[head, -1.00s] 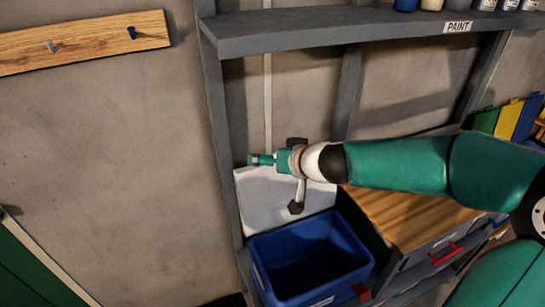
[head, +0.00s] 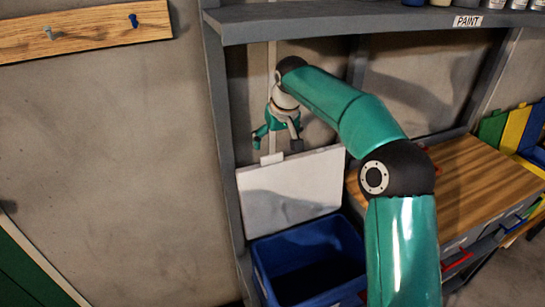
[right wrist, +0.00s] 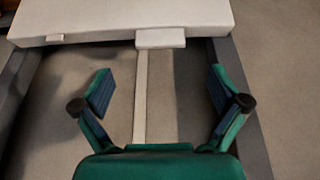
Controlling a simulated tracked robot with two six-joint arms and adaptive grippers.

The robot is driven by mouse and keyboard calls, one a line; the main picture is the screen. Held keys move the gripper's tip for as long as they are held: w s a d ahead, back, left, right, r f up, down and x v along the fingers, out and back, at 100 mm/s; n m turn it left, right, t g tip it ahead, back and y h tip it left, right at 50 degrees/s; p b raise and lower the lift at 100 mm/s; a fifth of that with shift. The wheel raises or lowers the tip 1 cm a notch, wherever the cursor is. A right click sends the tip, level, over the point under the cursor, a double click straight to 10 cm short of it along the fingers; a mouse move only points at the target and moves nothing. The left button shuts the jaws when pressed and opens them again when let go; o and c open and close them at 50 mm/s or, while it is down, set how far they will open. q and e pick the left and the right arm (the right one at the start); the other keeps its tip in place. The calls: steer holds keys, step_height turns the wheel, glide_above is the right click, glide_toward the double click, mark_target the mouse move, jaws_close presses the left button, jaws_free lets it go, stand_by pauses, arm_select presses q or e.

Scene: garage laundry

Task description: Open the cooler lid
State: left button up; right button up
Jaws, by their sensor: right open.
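The cooler's blue body (head: 308,262) stands open at the foot of the shelf frame. Its white lid (head: 285,200) stands raised, roughly upright, at the back of the body. A small white tab (head: 272,159) sticks out from the lid's top edge. My right gripper (head: 277,141) is open and empty, pointing down just above that edge near the tab. In the right wrist view the lid (right wrist: 110,22) and its tab (right wrist: 160,39) lie beyond the spread fingers (right wrist: 160,95), apart from them. My left gripper is not in view.
A grey shelf (head: 340,22) marked PAINT runs above my right arm. A wooden peg rail (head: 90,28) hangs on the wall at the left.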

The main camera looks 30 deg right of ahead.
mark_target(272, 155)
arm_select(q)
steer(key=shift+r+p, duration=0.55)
steer(key=shift+p, duration=0.05)
arm_select(e)
steer(key=shift+x, duration=3.4)
